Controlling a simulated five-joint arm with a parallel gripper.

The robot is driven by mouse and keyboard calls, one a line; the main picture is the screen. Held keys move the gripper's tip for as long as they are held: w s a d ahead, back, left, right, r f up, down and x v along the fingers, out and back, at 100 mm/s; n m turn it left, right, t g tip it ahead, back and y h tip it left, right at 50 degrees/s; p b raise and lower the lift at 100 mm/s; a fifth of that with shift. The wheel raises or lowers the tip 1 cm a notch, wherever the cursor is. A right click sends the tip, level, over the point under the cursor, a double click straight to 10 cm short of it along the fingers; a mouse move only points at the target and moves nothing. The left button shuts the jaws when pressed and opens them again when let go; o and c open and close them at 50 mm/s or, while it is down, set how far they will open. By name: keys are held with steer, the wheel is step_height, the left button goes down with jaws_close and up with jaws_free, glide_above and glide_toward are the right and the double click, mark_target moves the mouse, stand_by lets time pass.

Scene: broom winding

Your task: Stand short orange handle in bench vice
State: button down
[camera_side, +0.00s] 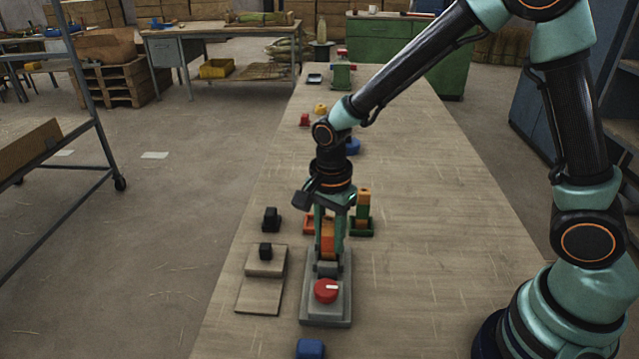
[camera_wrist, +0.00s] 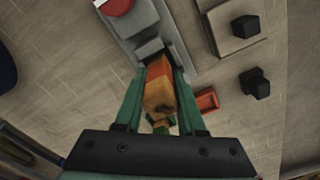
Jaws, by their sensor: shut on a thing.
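The short orange handle (camera_side: 328,238) stands about upright between the green fingers of my gripper (camera_side: 328,250), which is shut on it. In the wrist view, the orange handle (camera_wrist: 160,88) shows end-on between the fingers of my gripper (camera_wrist: 160,72). The grey bench vice (camera_side: 338,306), with a red knob (camera_side: 326,290), is directly below and in front. The handle's lower end is at the vice's jaws (camera_side: 327,268); I cannot tell whether it is inside or just above them. The vice also shows at the top of the wrist view (camera_wrist: 135,28).
A black block stands on a wooden board (camera_side: 258,295), another black block (camera_side: 271,220) behind. A blue block (camera_side: 310,348) is in front. The bench's right is clear.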

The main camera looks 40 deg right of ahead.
steer(key=shift+f, duration=0.55)
steer(key=shift+r, duration=0.5)
steer(key=shift+r, duration=0.3)
steer(key=shift+f, duration=0.8)
stand_by(0.9)
steer(key=c, duration=0.8)
jaws_free()
steer(key=shift+r, duration=5.5)
